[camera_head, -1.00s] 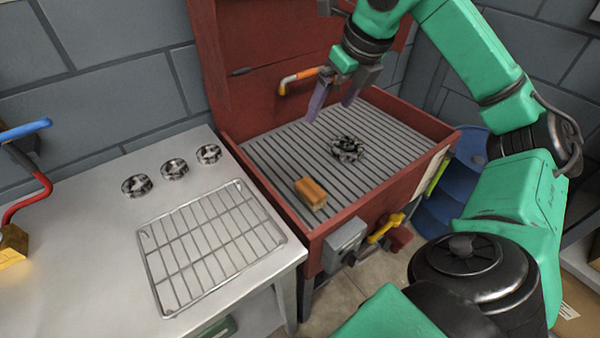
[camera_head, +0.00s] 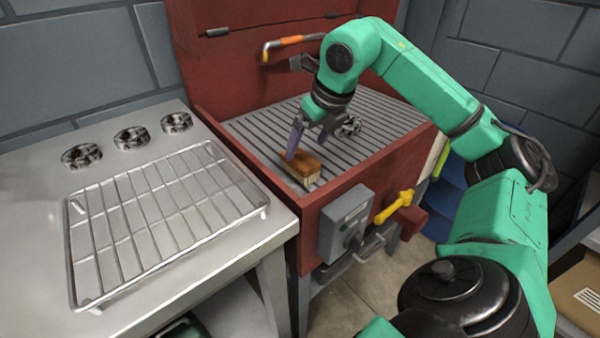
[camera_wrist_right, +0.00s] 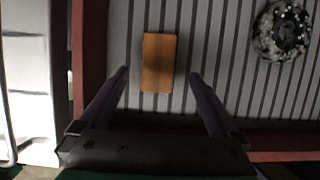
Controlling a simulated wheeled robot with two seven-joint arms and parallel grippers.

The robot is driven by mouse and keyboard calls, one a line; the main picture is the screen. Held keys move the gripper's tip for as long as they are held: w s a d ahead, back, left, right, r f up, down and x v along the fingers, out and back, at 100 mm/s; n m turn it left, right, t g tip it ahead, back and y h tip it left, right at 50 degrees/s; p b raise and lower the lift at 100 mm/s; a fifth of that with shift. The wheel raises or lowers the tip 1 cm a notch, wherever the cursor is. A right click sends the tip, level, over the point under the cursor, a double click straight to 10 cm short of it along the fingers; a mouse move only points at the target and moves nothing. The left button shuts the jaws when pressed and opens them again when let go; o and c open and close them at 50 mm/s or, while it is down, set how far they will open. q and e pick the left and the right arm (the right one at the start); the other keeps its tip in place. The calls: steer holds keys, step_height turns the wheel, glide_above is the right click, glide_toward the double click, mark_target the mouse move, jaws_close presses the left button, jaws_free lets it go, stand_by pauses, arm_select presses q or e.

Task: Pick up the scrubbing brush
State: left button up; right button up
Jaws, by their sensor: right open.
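The scrubbing brush (camera_head: 301,168) has a brown wooden back and pale bristles. It lies on the slatted grey bed (camera_head: 262,133) of the red parts washer, near its front left corner. In the right wrist view the brush (camera_wrist_right: 158,62) shows as an orange-brown block ahead of and between the two finger lines. My right gripper (camera_head: 306,143) is open and empty, just above and behind the brush. In the right wrist view its fingers (camera_wrist_right: 158,75) stand apart on either side of the brush. My left gripper is not in view.
A metal gear-like part (camera_head: 348,127) lies on the slats right of the gripper; it also shows in the wrist view (camera_wrist_right: 281,31). The red front wall (camera_head: 345,190) rises before the brush. A steel bench with a wire rack (camera_head: 165,215) and several round parts stands left.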

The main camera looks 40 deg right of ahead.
steer(key=b+x, duration=0.1)
steer(key=x, duration=0.6)
steer(key=shift+a+f, duration=0.1)
jaws_close()
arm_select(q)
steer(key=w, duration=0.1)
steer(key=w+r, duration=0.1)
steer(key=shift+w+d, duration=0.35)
arm_select(e)
steer(key=shift+r, duration=0.5)
step_height(320, 180, up, 10)
steer(key=p, duration=0.5)
steer(key=shift+f, duration=0.15)
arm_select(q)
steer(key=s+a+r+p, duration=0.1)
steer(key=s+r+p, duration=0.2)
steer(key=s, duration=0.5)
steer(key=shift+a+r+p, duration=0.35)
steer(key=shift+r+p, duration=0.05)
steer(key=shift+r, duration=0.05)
arm_select(e)
step_height(320, 180, up, 9)
glide_above(300, 157)
steer(key=shift+r, duration=0.25)
